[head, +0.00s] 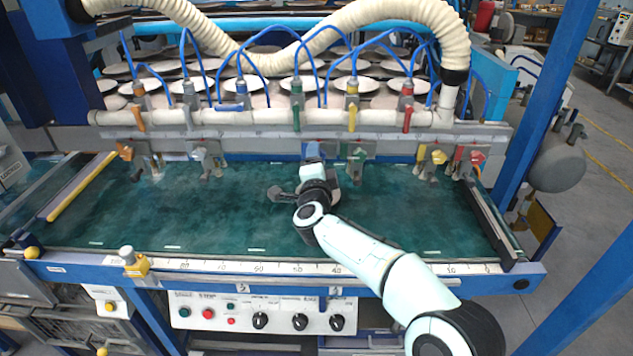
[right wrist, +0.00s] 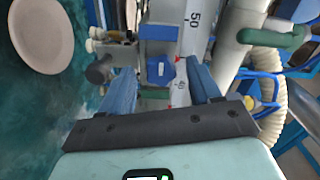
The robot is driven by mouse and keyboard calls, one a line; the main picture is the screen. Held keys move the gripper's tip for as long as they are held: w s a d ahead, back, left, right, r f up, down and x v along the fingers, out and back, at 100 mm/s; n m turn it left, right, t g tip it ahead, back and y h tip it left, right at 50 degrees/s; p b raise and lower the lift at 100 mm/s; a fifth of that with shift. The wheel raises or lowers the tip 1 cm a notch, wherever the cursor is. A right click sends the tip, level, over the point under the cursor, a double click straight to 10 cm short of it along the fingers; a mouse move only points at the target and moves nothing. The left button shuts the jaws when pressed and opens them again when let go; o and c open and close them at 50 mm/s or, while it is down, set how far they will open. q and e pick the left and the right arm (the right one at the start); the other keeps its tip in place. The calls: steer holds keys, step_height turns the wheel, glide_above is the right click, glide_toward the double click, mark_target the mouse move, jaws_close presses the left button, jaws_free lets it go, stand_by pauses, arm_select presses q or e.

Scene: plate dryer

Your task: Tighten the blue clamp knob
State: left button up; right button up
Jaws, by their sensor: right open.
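The blue clamp (head: 313,150) sits on the rail at the back edge of the green table, and my right gripper hides most of it in the head view. In the right wrist view, its blue body (right wrist: 157,32) and blue faceted knob (right wrist: 161,74) show clearly. My right gripper (head: 313,166) reaches up to the clamp. Its two blue fingers (right wrist: 160,80) are apart, one on each side of the knob as seen from the wrist. Gaps show between knob and fingers; the depth between them is hard to tell. My left gripper is not in view.
A green clamp (head: 355,153) stands close to the right. A grey clamp (head: 207,157) and an orange clamp (head: 125,151) are left; yellow (head: 432,158) and red (head: 470,158) clamps are farther right. A white pipe (head: 270,117) with coloured valves runs above. The green tabletop (head: 200,215) is clear.

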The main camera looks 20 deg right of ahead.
steer(key=b+v, duration=0.1)
steer(key=v, duration=1.1)
